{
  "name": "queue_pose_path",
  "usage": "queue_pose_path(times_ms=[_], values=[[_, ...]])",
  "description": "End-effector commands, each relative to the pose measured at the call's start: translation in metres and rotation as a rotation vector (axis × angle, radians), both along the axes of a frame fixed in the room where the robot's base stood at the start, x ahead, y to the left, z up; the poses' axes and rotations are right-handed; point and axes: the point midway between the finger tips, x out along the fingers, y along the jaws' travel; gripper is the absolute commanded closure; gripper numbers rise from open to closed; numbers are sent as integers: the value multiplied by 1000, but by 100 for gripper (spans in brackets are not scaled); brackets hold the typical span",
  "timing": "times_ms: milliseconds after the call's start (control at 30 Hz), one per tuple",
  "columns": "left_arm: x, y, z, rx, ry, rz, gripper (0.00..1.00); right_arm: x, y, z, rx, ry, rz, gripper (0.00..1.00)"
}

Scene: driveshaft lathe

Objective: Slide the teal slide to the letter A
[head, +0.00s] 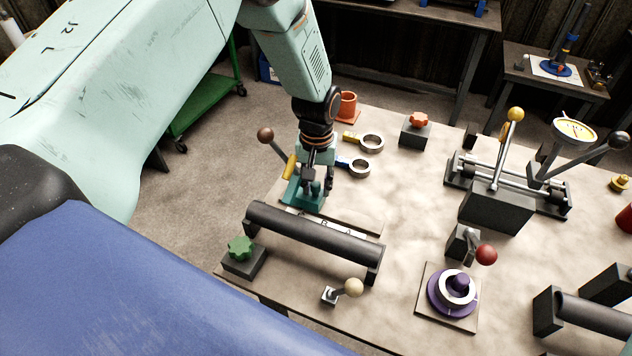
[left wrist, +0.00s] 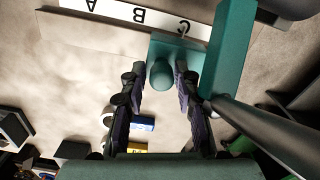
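The teal slide (head: 299,199) sits at the left end of its black rail (head: 310,238), by the letter C end of the white strip (head: 330,226). In the left wrist view, the strip (left wrist: 125,12) reads A, B, C upside down, with A farthest left and the slide's teal block (left wrist: 185,48) beside C. My left gripper (head: 316,186) is over the slide, pointing down. In the left wrist view, its open fingers (left wrist: 160,80) stand on either side of the slide's round teal knob (left wrist: 160,72), with slight gaps showing. My right gripper is not in view.
A lever with a brown ball (head: 265,134) rises left of the slide. A green knob (head: 240,248) and a cream ball lever (head: 352,288) stand near the front edge. Two ring-ended parts (head: 369,143) lie behind.

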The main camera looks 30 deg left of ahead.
Motion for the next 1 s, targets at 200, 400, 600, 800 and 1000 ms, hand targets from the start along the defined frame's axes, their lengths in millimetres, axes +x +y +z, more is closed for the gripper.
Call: queue_pose_path(times_ms=[200,400,600,800,1000], values=[[1,2,-2,0,1,1,69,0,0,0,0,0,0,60],[2,3,-2,0,1,1,82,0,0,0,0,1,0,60],[2,3,-2,0,-1,1,98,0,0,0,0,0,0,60],[2,2,-2,0,-2,1,100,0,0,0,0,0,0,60],[2,3,-1,0,-1,1,100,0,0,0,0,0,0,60]])
